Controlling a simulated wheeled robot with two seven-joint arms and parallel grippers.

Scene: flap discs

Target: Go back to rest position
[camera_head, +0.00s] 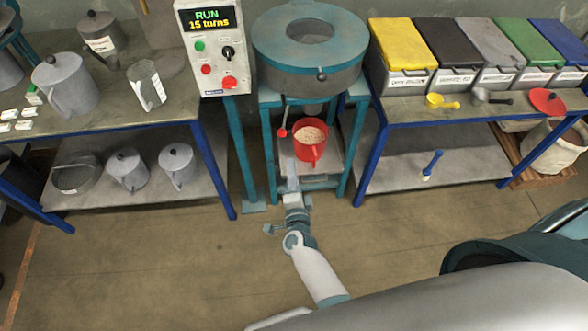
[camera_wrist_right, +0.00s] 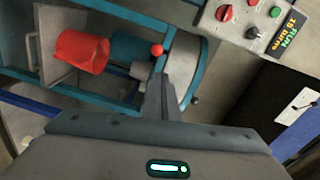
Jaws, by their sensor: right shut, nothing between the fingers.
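My right gripper (camera_head: 286,158) reaches up from the bottom of the head view toward the blue-framed machine (camera_head: 310,55). Its fingers are shut and empty; they also show in the right wrist view (camera_wrist_right: 159,85). Their tips are close to the lever's red knob (camera_head: 282,133), which also shows in the right wrist view (camera_wrist_right: 156,49). I cannot tell whether they touch it. A red jug (camera_head: 311,153) with pale contents stands on the machine's lower shelf, just right of the fingers. My left gripper is not in view.
A control box (camera_head: 213,60) reads "RUN 15 turns". A left table (camera_head: 110,115) holds grey cans and jugs. A right table (camera_head: 480,108) holds lidded bins, scoops and a red lid (camera_head: 547,101). The floor in front (camera_head: 140,265) is clear.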

